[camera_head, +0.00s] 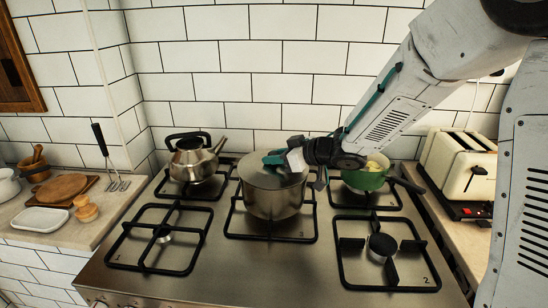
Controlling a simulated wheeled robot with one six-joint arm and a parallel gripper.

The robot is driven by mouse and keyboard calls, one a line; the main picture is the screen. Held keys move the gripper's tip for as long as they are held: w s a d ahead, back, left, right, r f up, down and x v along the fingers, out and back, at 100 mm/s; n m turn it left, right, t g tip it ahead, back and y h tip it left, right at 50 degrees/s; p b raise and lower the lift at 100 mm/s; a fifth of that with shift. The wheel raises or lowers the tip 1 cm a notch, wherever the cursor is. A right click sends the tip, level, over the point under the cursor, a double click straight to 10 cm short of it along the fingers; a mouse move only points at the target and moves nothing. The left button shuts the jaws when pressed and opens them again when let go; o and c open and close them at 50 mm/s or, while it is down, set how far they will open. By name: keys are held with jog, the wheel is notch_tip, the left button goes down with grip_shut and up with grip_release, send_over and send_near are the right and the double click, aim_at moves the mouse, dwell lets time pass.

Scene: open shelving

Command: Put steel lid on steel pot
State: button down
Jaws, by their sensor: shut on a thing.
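The steel pot (272,203) stands on the middle burner of the stove. The steel lid (258,173) is over the pot's mouth, covering most or all of it. I cannot tell whether it rests fully on the rim or sits slightly above it. My gripper (277,158) reaches in from the right, just above the lid's centre. It is shut on the lid's handle, which the fingers mostly hide.
A kettle (194,160) stands on the back left burner. A green pan (362,180) with food in it is on the back right burner, close under my arm. The front left burner (160,238) and front right burner (382,248) are empty. A toaster (458,170) stands at the right.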

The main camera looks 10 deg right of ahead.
jog(key=c, duration=1.1)
grip_release()
jog(key=shift+s+f, duration=0.1)
jog(key=shift+f, duration=0.05)
jog(key=shift+c, duration=0.2)
jog(key=s+d+r+m+t+h, duration=0.25)
jog(key=d+r+h, duration=0.25)
jog(key=d, duration=0.5)
jog(key=s+d+r+m+t+h, duration=0.25)
jog(key=s+d+r+h, duration=0.2)
jog(key=d, duration=0.45)
jog(key=s+d+r+m+g+h, duration=0.1)
jog(key=s+d+m+g+h, duration=0.3)
jog(key=s, duration=0.3)
jog(key=s+a+f+g+y, duration=0.1)
jog(key=s+g, duration=0.3)
jog(key=s, duration=0.7)
jog(key=s+a+f+m+g+y, duration=0.1)
jog(key=s+a+f+g, duration=0.1)
jog(key=s, duration=1)
jog(key=shift+s+a+f+m+g+y, duration=0.2)
jog(key=shift+a+f+m+g+y, duration=0.15)
jog(key=shift+a+g, duration=0.45)
